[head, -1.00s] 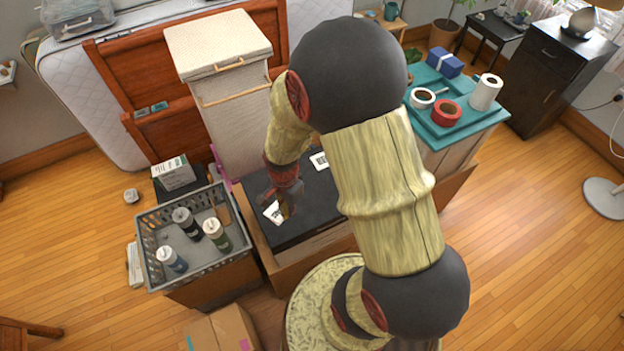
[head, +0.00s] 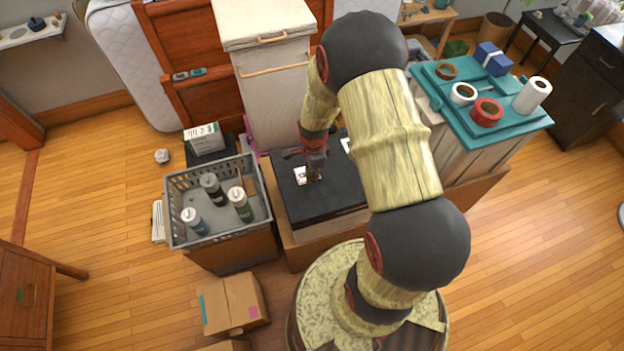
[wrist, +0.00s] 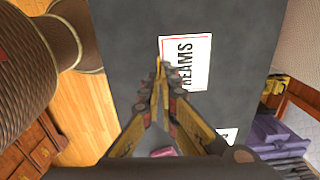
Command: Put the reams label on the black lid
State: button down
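The reams label (wrist: 190,62) is a white card with a thin red border and the black word REAMS. It also shows in the head view (head: 302,175), over the left part of the black lid (head: 328,201). In the wrist view the dark lid (wrist: 120,70) fills the space behind the label. My gripper (wrist: 159,72) points down at the lid, its fingertips close together at the label's edge and covering a bit of it. It appears shut on the label. I cannot tell whether the label touches the lid.
Another white label (head: 346,145) lies on the lid farther back, partly behind my arm. A grey crate (head: 178,240) with several bottles stands left of the lid. A teal tray (head: 449,108) with tape rolls is at right. A tall pale hamper (head: 275,90) stands behind.

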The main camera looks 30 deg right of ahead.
jog(key=shift+w+d+f, duration=0.15)
jog(key=shift+w+f, duration=0.3)
jog(key=shift+f, duration=0.15)
jog(key=shift+w+d+f, duration=0.15)
jog(key=shift+w+f, duration=0.3)
jog(key=shift+f, duration=0.1)
jog(key=shift+w+f+b, duration=0.1)
jog(key=shift+f+b, duration=0.3)
jog(key=shift+f, duration=1.15)
jog(key=shift+f, duration=0.15)
jog(key=c, duration=2.3)
grip_release()
jog(key=shift+o, duration=1.3)
